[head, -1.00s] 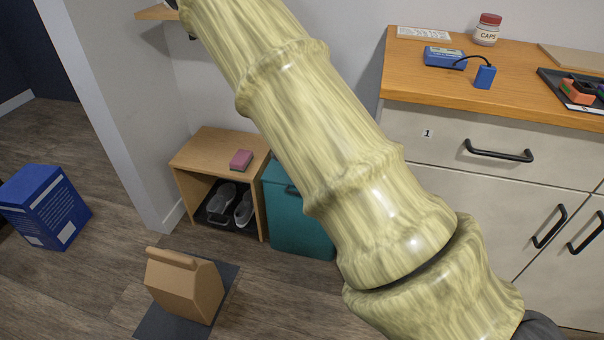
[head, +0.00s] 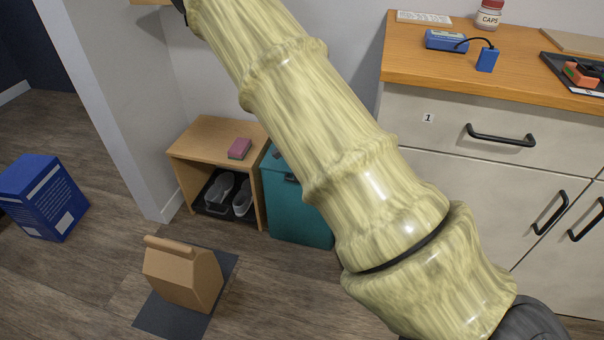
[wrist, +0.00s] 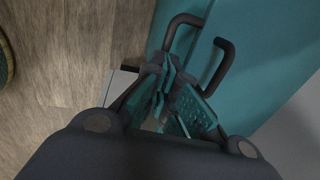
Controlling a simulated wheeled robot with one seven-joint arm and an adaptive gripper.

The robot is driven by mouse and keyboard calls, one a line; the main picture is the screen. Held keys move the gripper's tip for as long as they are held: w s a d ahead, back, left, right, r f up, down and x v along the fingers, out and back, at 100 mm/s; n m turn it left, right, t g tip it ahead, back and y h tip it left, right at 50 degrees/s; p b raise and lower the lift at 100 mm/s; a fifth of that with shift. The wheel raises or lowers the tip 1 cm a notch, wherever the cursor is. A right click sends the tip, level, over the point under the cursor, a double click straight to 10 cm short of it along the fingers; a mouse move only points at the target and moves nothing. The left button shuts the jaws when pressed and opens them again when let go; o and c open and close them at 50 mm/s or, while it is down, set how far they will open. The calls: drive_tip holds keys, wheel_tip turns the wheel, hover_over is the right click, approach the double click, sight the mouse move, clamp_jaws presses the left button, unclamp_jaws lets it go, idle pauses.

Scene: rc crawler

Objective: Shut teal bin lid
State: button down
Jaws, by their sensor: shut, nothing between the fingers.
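The teal bin (head: 300,217) stands on the floor between the small shelf and the cabinet in the head view. My arm covers its right and upper part, so I cannot tell how far its lid is open. A dark handle shows near its top left. In the wrist view, teal panels (wrist: 275,55) fill the upper right, with a dark bar handle (wrist: 221,66) standing off them. My gripper (wrist: 166,72) is shut and empty, its fingertips close to the handle; I cannot tell whether they touch. The head view does not show the gripper.
A wooden shelf (head: 205,142) with a pink block (head: 239,149) and shoes stands left of the bin. A brown paper bag (head: 184,275) sits on a dark mat, and a blue box (head: 42,197) is further left. The cabinet (head: 470,175) is at the right. Floor between is clear.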

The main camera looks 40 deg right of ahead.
drive_tip(key=shift+s+a+f, duration=0.1)
drive_tip(key=shift+s+f, duration=0.05)
drive_tip(key=shift+f, duration=0.75)
drive_tip(key=shift+s, duration=0.1)
drive_tip(key=shift+p, duration=0.3)
wheel_tip(320, 180, up, 15)
drive_tip(key=s+a+p, duration=0.1)
drive_tip(key=a+p, duration=0.1)
drive_tip(key=p, duration=0.5)
drive_tip(key=shift+s+f+p, duration=0.2)
drive_tip(key=shift+p, duration=0.1)
